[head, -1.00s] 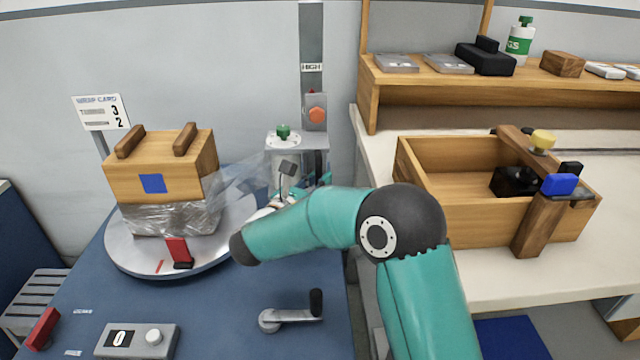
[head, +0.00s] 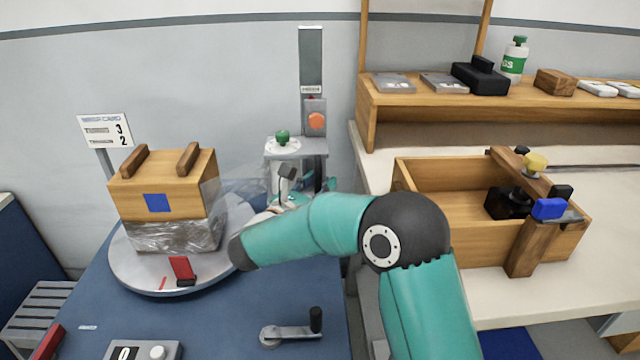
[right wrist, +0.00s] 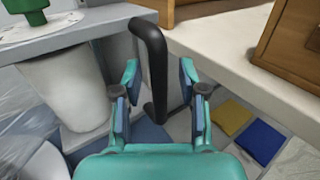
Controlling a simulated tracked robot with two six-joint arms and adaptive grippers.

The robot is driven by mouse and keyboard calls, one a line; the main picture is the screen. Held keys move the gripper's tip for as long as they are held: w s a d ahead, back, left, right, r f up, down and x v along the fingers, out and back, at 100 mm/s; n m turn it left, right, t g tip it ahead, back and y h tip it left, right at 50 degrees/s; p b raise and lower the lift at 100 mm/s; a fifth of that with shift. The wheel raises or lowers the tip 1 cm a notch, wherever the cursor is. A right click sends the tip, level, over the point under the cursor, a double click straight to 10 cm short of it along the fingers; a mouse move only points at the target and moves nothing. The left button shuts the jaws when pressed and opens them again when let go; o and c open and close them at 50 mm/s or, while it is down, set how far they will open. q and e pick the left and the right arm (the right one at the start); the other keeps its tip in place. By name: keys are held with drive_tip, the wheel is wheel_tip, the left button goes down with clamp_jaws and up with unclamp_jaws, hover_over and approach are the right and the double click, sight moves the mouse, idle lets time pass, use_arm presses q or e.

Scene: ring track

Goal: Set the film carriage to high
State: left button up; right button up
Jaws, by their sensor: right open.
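The film carriage (head: 312,148) is on an upright mast (head: 311,58), with an orange knob (head: 316,120) on its plate just below the small label (head: 311,89). A green knob (head: 282,137) tops the film roll, whose white cylinder shows in the right wrist view (right wrist: 70,90). My right gripper (right wrist: 160,75) is open, its fingers on either side of a black bar handle (right wrist: 152,60). I cannot tell whether they touch it. In the head view my right arm hides most of that gripper. My left gripper is not in view.
A wooden box wrapped in film (head: 165,190) stands on the round turntable (head: 130,275) at left. The bench at right holds a wooden tray (head: 430,235) beneath a shelf (head: 410,100).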

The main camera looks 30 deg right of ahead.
drive_tip(key=v, duration=1.2)
drive_tip(key=shift+f, duration=0.1)
